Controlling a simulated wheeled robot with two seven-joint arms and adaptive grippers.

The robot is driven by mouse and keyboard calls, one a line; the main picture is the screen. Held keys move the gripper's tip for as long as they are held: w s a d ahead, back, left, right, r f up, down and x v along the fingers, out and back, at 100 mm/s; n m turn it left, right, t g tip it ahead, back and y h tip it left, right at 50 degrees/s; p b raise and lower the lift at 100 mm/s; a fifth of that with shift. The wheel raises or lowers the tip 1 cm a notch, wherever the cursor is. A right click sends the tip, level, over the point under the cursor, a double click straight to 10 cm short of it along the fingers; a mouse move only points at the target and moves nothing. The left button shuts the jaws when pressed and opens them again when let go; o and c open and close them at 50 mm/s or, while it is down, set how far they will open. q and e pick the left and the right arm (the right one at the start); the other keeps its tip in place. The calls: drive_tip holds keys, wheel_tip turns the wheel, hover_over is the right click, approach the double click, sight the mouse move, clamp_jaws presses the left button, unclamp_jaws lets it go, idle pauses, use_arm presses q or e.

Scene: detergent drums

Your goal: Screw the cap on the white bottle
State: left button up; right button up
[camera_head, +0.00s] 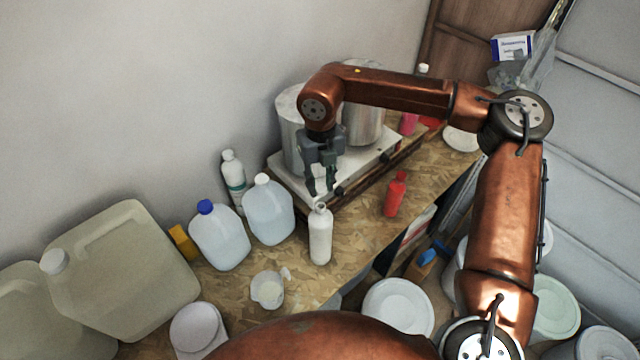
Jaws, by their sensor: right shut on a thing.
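The white bottle (320,238) stands upright on the wooden worktop, close to the front edge of the hotplate. My right gripper (321,191) points down just above the bottle's neck. I cannot tell whether the cap touches the bottle's mouth. My left gripper is not in view.
A hotplate (291,185) with large metal pots (290,128) stands behind the bottle. Water jugs (268,212) and a large canister (122,270) are to the left. A red bottle (396,195) stands right. A measuring cup (268,290) sits in front.

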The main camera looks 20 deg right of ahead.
drive_tip(key=shift+s+f, duration=0.4)
drive_tip(key=shift+s, duration=0.2)
drive_tip(key=shift+w+f+b, duration=0.35)
drive_tip(key=shift+f+b, duration=0.2)
drive_tip(key=shift+f, duration=0.3)
wheel_tip(320, 180, down, 2)
drive_tip(key=shift+f+b, duration=0.1)
drive_tip(key=shift+b, duration=0.65)
drive_tip(key=shift+f, duration=0.15)
drive_tip(key=shift+s+f+b, duration=0.1)
drive_tip(key=shift+b, duration=0.25)
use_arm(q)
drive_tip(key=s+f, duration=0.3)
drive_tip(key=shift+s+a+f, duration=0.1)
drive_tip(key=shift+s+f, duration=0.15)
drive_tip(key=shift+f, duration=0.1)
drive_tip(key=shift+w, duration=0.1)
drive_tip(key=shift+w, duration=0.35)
use_arm(e)
drive_tip(key=shift+r, duration=0.2)
